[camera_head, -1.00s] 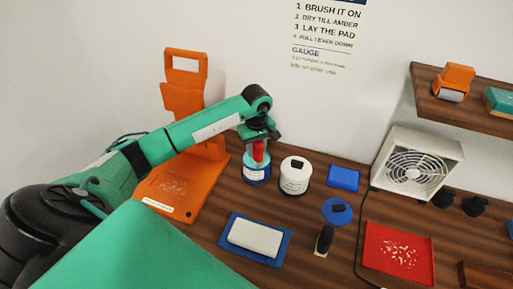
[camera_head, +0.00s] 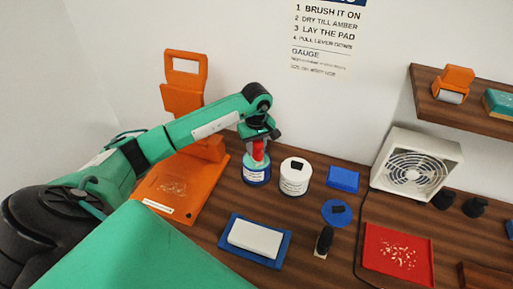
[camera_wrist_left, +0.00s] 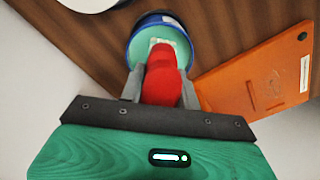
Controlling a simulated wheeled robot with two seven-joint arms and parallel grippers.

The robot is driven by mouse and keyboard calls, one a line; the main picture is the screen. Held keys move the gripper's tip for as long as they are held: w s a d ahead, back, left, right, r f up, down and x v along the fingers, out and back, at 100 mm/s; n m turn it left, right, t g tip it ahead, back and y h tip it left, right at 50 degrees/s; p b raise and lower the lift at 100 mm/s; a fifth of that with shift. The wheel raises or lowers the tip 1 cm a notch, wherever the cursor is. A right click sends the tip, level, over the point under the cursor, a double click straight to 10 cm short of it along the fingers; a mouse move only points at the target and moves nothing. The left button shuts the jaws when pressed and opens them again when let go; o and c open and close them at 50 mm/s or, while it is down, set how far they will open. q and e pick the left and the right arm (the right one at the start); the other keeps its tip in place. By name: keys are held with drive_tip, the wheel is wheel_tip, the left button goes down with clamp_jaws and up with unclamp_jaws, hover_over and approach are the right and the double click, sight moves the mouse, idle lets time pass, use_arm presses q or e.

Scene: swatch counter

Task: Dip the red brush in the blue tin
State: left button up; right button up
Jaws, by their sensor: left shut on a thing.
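My left gripper (camera_head: 258,139) is shut on the red brush (camera_head: 258,151), which points downward. The brush is directly above the blue tin (camera_head: 256,174), with its lower end at the tin's mouth. In the left wrist view, the brush's red handle (camera_wrist_left: 162,80) is between the fingers, and its pale lower end overlaps the open tin (camera_wrist_left: 137,30) with a pale green inside. I cannot tell how deep the tip is. My right gripper is not in view.
A white tin (camera_head: 294,178) with a black knob stands close to the right. An orange lever stand (camera_head: 165,190) is to the left. In front lie a white block (camera_head: 255,238) on a blue tray and a blue lid (camera_head: 337,212). A fan (camera_head: 415,165) and red tray (camera_head: 398,250) are further right.

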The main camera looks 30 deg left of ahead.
use_arm(q)
drive_tip(key=shift+r+p, duration=0.95)
drive_tip(key=shift+r, duration=2.05)
